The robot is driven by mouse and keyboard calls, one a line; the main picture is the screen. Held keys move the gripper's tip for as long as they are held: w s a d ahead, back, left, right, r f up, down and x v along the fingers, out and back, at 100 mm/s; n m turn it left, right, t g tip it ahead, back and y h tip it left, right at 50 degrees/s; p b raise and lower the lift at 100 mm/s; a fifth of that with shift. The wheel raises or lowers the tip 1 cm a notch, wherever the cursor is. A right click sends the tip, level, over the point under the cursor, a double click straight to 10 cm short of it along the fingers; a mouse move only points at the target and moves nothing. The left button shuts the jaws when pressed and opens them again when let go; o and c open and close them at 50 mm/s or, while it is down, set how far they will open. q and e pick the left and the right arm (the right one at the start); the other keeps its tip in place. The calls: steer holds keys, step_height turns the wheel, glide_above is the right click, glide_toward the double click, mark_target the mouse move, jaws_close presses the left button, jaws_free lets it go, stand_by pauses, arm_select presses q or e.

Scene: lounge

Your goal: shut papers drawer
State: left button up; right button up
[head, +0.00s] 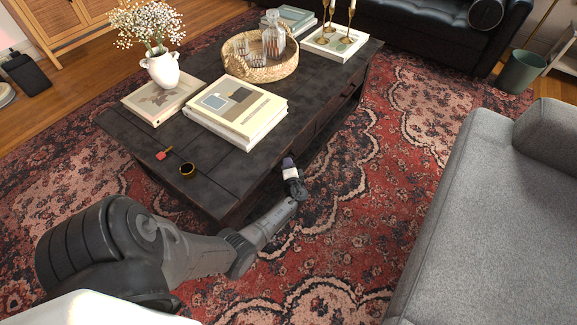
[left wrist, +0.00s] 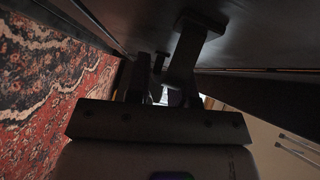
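The dark wooden coffee table (head: 225,172) stands on the rug, with its long drawer side facing right in the head view. A drawer front (head: 325,123) shows faintly on that side. I cannot tell how far any drawer stands out, or which one is the papers drawer. My left gripper (head: 289,164) is low beside the near part of this side, at or very close to it. In the left wrist view its dark fingers (left wrist: 172,75) reach to a dark flat surface. Their opening and any contact are unclear. My right gripper is not in view.
A grey sofa (head: 497,225) stands at the right. Open rug (head: 375,175) lies between it and the table.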

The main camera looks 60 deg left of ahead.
arm_select(q)
steer(key=shift+s+d+r, duration=0.1)
steer(key=shift+d+r, duration=0.05)
steer(key=p+v, duration=0.5)
steer(key=v, duration=0.8)
steer(key=shift+d, duration=0.3)
